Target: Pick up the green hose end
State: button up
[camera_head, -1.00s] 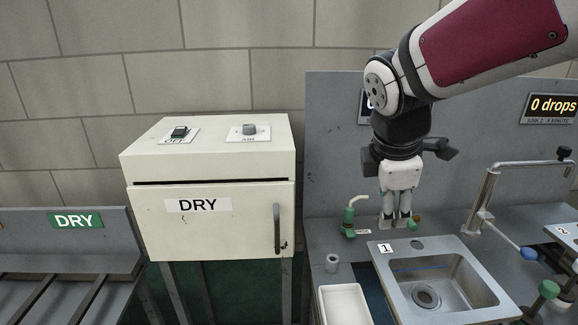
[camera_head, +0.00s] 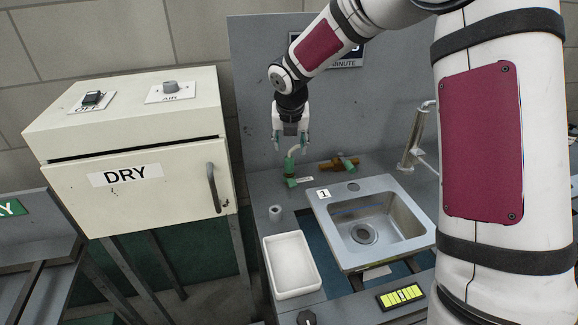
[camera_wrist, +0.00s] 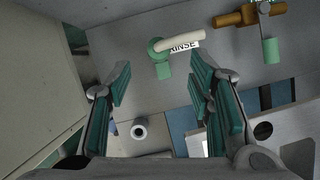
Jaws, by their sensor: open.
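A green fitting (camera_head: 290,170) with a pale curved tube (camera_head: 294,152) stands on the grey counter behind the sink, beside a small label. In the wrist view the green fitting (camera_wrist: 164,70) and pale tube (camera_wrist: 183,41) show beyond my fingertips, near the "RINSE" label. A brass-coloured fitting with a green part (camera_head: 345,161) lies to its right; its green part also shows in the wrist view (camera_wrist: 270,50). I cannot tell which green part is the hose end. My gripper (camera_head: 290,144) is open and empty, pointing down just above the green fitting with the tube.
The steel sink (camera_head: 330,209), labelled 1, is at the front right. The white DRY cabinet (camera_head: 135,195) stands at the left, and a grey back panel (camera_head: 255,90) rises behind the counter.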

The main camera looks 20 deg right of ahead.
aim_at(289, 158)
jog(key=x, duration=0.9)
jog(key=shift+a, duration=0.15)
grip_shut()
